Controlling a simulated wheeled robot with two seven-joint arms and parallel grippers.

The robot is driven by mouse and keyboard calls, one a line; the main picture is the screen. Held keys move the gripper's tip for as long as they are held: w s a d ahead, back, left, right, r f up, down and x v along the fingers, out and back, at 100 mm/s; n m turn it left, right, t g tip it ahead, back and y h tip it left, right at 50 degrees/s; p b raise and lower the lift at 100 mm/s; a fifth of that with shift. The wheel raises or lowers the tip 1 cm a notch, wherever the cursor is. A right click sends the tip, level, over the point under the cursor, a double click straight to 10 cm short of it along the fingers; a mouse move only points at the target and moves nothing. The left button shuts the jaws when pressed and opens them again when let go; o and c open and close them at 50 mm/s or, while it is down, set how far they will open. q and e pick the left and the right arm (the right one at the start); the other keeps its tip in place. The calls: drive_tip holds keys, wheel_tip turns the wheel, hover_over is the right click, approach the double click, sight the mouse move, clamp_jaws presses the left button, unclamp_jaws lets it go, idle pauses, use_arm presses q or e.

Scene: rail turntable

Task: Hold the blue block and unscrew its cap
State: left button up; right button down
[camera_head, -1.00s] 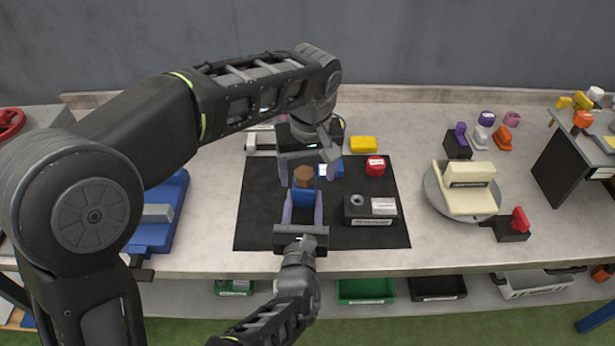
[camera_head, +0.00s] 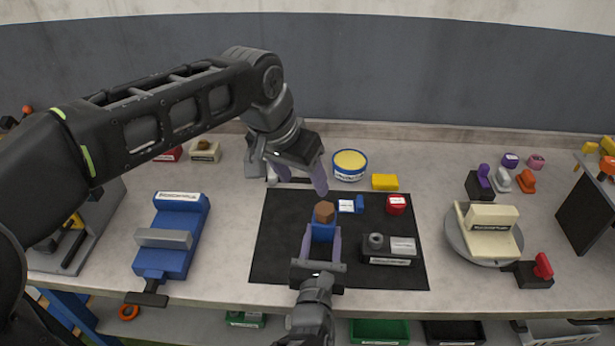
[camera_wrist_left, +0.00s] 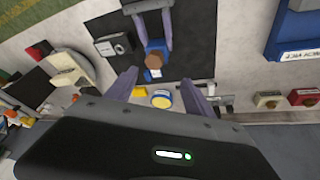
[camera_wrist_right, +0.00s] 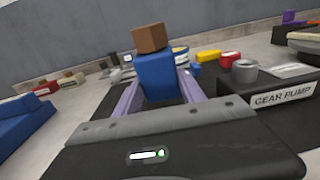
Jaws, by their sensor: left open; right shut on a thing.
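The blue block (camera_head: 322,231) stands upright over the black mat (camera_head: 275,255), with a brown hexagonal cap (camera_head: 324,211) on its top. My right gripper (camera_head: 321,246) is shut on the blue block from the front, one finger on each side; the right wrist view also shows the block (camera_wrist_right: 158,78) and its cap (camera_wrist_right: 148,37). My left gripper (camera_head: 297,183) is open and empty, above and behind the block near the mat's back edge. In the left wrist view its fingers are spread, with the cap (camera_wrist_left: 154,62) beyond them.
A grey gear pump (camera_head: 390,250) sits on the mat right of the block. A red-capped piece (camera_head: 396,204) and a small blue piece stand behind it. A yellow-topped round tin (camera_head: 349,165) and yellow block (camera_head: 385,181) lie behind the mat. A blue vise (camera_head: 170,250) stands left.

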sight(324, 208)
use_arm(q)
drive_tip(key=m, duration=0.2)
drive_tip(key=d+m, duration=0.1)
drive_tip(key=m, duration=0.1)
drive_tip(key=shift+m, duration=0.4)
drive_tip(key=shift+f, duration=0.1)
drive_tip(key=x, duration=1.1)
drive_tip(key=shift+w+d+f, duration=0.2)
drive_tip(key=shift+d+f, duration=0.1)
drive_tip(key=shift+d, duration=0.05)
drive_tip(key=shift+c, duration=0.5)
clamp_jaws()
